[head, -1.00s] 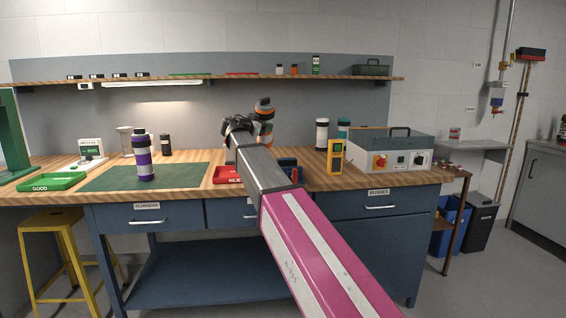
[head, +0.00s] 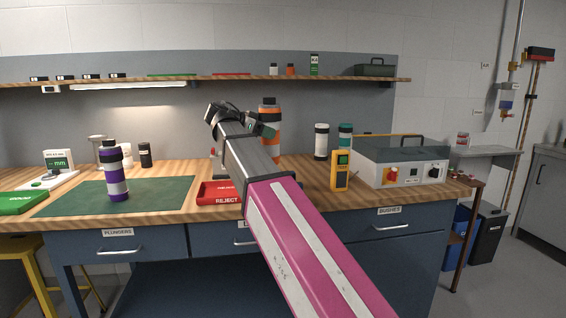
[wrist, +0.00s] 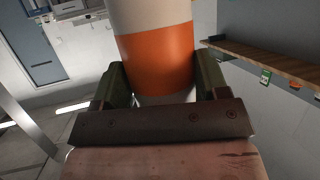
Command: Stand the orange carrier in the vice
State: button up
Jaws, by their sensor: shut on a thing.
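The orange carrier (head: 271,113) is a cylinder with orange and white bands and a dark cap. In the head view it looks about upright above the bench, its lower part partly behind my arm. My gripper (wrist: 162,82) is shut on it; in the wrist view one dark green finger lies on each side of the carrier's orange band (wrist: 158,58). I cannot make out the vice; my arm covers that part of the bench. I cannot tell whether the carrier's bottom touches anything.
A purple-and-white carrier (head: 115,172) stands on the green mat (head: 75,205). A red REJECT tray (head: 213,193), a yellow device (head: 340,172) and a grey control box (head: 402,163) are on the bench. A shelf (head: 205,83) runs behind.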

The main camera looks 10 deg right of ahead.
jog(key=w+d+f, duration=0.4)
jog(key=d+f, duration=0.2)
jog(key=f, duration=0.2)
jog(key=shift+d+f, duration=0.35)
jog(key=shift+w+f, duration=0.1)
jog(key=shift+f, duration=0.5)
jog(key=o, duration=1.1)
jog(key=r+v, duration=0.1)
jog(key=v, duration=1.1)
